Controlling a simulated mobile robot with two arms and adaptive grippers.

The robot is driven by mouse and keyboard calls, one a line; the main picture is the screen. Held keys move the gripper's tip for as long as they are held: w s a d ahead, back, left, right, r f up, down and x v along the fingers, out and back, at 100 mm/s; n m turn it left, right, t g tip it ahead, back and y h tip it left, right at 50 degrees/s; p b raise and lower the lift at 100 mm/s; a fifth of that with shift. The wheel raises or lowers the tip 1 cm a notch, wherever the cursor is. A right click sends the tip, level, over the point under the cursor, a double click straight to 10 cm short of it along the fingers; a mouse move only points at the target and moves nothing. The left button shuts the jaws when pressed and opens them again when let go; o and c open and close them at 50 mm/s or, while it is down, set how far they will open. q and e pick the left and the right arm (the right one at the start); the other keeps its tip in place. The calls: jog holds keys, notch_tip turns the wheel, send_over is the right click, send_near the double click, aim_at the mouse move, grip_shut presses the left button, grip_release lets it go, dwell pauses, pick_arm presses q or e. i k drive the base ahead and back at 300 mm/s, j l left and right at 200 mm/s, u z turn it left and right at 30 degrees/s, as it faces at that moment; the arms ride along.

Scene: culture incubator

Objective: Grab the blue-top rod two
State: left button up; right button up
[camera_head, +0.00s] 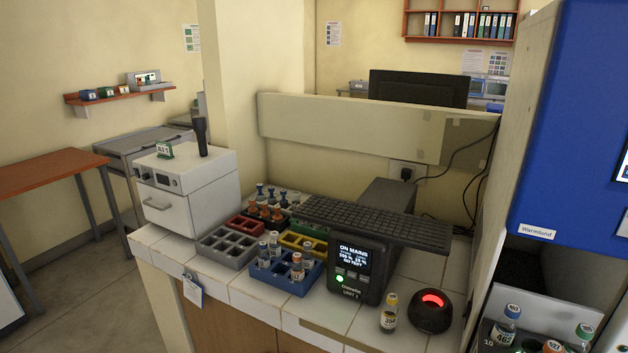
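Several blue-topped pieces (271,194) stand upright in a row at the back of a rack on the white tiled counter (232,288). Orange-topped pieces (265,209) stand in front of them. Any numbers on these pieces are too small to read, so I cannot tell which one is rod two. Neither of my grippers is in view.
A blue rack (268,279) with vials, a grey rack (222,258) and red and yellow racks stand in front. A white box-shaped device (185,190) is on the left; a black display unit (358,262), a loose vial (389,313) and a red-lit black dome (431,312) are right.

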aim_at(272, 200)
jog(key=i+j+z, duration=0.2)
jog(key=j, duration=0.3)
jog(key=i+j+z, duration=0.2)
jog(key=j, duration=0.4)
jog(key=i+j+z, duration=0.2)
jog(key=j, duration=0.35)
jog(key=i+j+z, duration=0.2)
jog(key=j, duration=0.4)
jog(key=j+z, duration=0.2)
jog(key=j, duration=0.4)
jog(key=k, duration=0.05)
